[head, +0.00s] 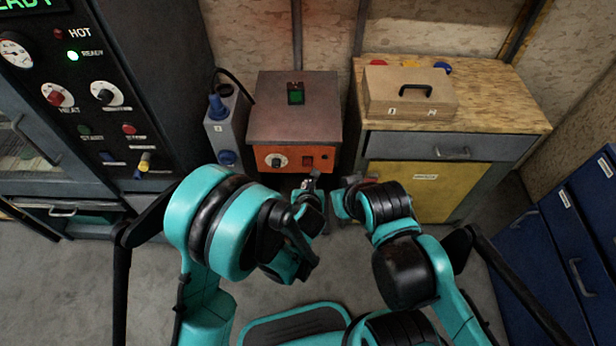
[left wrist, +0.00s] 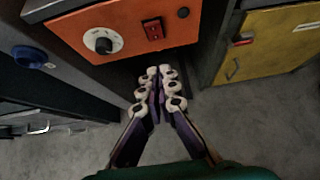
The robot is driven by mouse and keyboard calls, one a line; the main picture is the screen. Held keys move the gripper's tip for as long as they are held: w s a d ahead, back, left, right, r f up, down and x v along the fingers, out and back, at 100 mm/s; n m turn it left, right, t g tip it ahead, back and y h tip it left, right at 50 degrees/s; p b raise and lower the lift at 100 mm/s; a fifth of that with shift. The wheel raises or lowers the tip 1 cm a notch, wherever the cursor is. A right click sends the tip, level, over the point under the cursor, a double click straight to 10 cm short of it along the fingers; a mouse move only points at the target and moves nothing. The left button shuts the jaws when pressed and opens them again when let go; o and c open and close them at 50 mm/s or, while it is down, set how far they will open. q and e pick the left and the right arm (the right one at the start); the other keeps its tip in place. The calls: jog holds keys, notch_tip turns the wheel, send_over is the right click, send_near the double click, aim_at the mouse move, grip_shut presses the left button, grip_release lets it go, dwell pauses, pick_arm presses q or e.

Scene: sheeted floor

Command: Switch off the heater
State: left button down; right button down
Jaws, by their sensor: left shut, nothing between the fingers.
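The heater (head: 294,121) is an orange box with a grey top, standing against the back wall. Its front has a white-rimmed dial (head: 276,161) and a red rocker switch (head: 307,161); the rocker position is too small to tell. The left wrist view also shows the dial (left wrist: 102,41), the red switch (left wrist: 153,29) and a small dark button (left wrist: 183,12). My left gripper (head: 313,179) is shut and empty, in front of and below the heater's front panel. In the left wrist view its fingertips (left wrist: 160,75) are together, apart from the switch.
A grey unit with blue sockets (head: 226,128) stands left of the heater, beside a tall dark control panel (head: 128,50). Blue drawers (head: 575,235) stand far right.

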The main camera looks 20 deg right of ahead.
pick_arm(q)
send_near(309, 164)
notch_tip(309, 164, down, 4)
jog(key=shift+w+d+r+b, duration=0.1)
jog(key=shift+w+d+b, duration=0.1)
jog(key=shift+w, duration=0.55)
jog(key=shift+w+d+r+b, duration=0.15)
jog(key=shift+w+b, duration=0.05)
jog(key=shift+w, duration=0.5)
jog(key=shift+w+d+r+b, duration=0.1)
jog(key=shift+w+d+b, duration=0.1)
jog(key=shift+w, duration=0.55)
